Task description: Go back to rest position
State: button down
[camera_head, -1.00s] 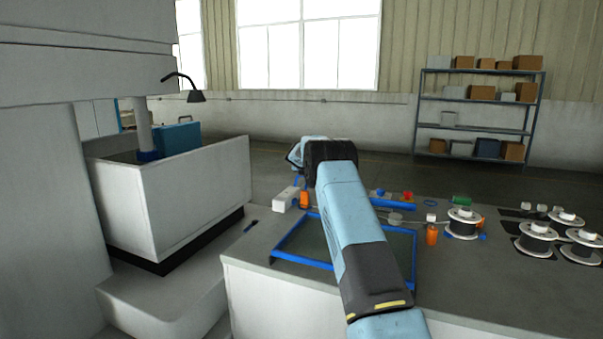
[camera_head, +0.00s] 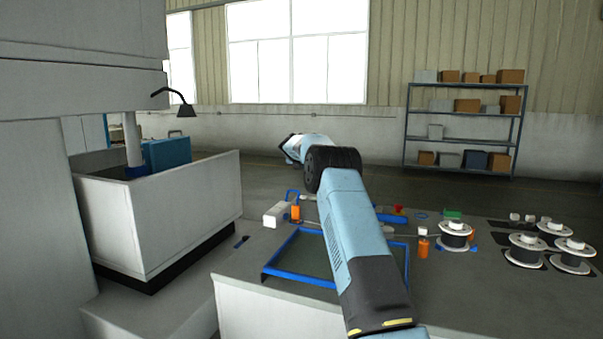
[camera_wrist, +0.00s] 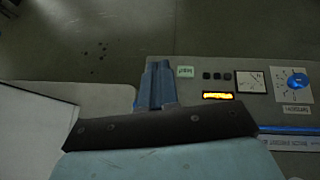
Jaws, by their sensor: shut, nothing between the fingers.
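My gripper (camera_wrist: 156,68) shows in the wrist view as two blue fingers side by side, closed together with nothing between them. It is over the edge of a grey surface, beside a panel with buttons and a blue knob. In the head view my light blue arm reaches up over the workbench (camera_head: 245,283), its wrist bent to the left above the blue-framed tray (camera_head: 278,259). The fingers cannot be made out in the head view.
A white-walled machine tank (camera_head: 170,220) stands at the left, with a lamp (camera_head: 182,104) above. An orange bottle (camera_head: 423,246) and several wire spools (camera_head: 455,234) stand at the bench's right. A shelf (camera_head: 463,129) with boxes stands behind. Open floor lies beyond the bench.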

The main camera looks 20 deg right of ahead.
jog(key=shift+r, duration=0.1)
dwell(0.4)
